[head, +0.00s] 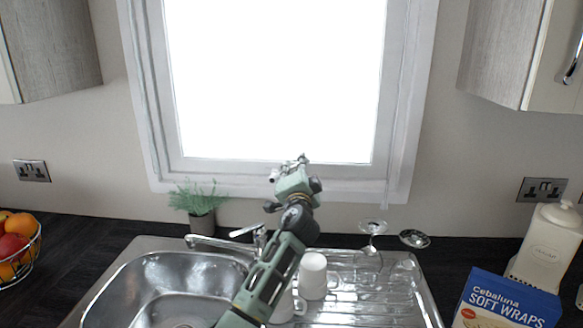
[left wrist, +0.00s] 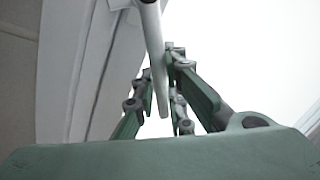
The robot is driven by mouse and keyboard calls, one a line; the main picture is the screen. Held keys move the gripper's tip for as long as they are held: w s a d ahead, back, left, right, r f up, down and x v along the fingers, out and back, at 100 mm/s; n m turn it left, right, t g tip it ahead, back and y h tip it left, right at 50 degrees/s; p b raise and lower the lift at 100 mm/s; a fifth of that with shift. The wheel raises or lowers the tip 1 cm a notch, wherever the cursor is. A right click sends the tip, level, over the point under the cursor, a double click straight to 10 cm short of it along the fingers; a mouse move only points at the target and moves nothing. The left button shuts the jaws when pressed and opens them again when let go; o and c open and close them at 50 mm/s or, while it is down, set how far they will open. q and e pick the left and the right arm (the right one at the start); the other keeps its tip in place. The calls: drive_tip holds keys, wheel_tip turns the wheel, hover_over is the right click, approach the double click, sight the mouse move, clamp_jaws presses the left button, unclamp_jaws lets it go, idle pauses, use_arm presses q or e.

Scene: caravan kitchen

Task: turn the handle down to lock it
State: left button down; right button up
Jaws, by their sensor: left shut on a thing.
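The window (head: 275,80) has a white frame and bright glass above the sink. My left arm reaches up across the sink, and my left gripper (head: 292,172) is at the lower part of the window frame. In the left wrist view the pale, bar-shaped handle (left wrist: 151,40) comes down from the top, beside the white frame. Its lower end lies between the fingers of my left gripper (left wrist: 158,90), which are shut on it. In the head view the gripper hides most of the handle. My right gripper is in neither view.
A metal sink (head: 130,283) with a tap (head: 220,244) lies below my arm. A white mug (head: 313,277) and glasses (head: 371,228) stand to the right. A potted plant (head: 202,222) is left of my arm. A blue box (head: 507,303) stands at right.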

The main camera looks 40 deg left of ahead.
use_arm(q)
drive_tip(key=shift+w+d+f+m+t+h+b, duration=0.1)
drive_tip(key=shift+d+f+m+t+h+b, duration=0.15)
drive_tip(key=shift+f+m, duration=0.85)
drive_tip(key=shift+w+d+f+m+t+h+b, duration=0.1)
drive_tip(key=shift+w+d+f+m+t+h, duration=0.3)
drive_tip(key=shift+m, duration=1.15)
drive_tip(key=shift+s+a+f+m+t+h+b, duration=0.1)
drive_tip(key=shift+s+f+m+h+b, duration=0.1)
drive_tip(key=shift+f+m, duration=0.95)
drive_tip(key=shift+r, duration=0.2)
drive_tip(key=c, duration=1.8)
unclamp_jaws()
drive_tip(key=shift+o, duration=0.2)
drive_tip(key=shift+r, duration=0.1)
drive_tip(key=v, duration=0.7)
drive_tip(key=shift+d, duration=0.2)
drive_tip(key=shift+s, duration=0.2)
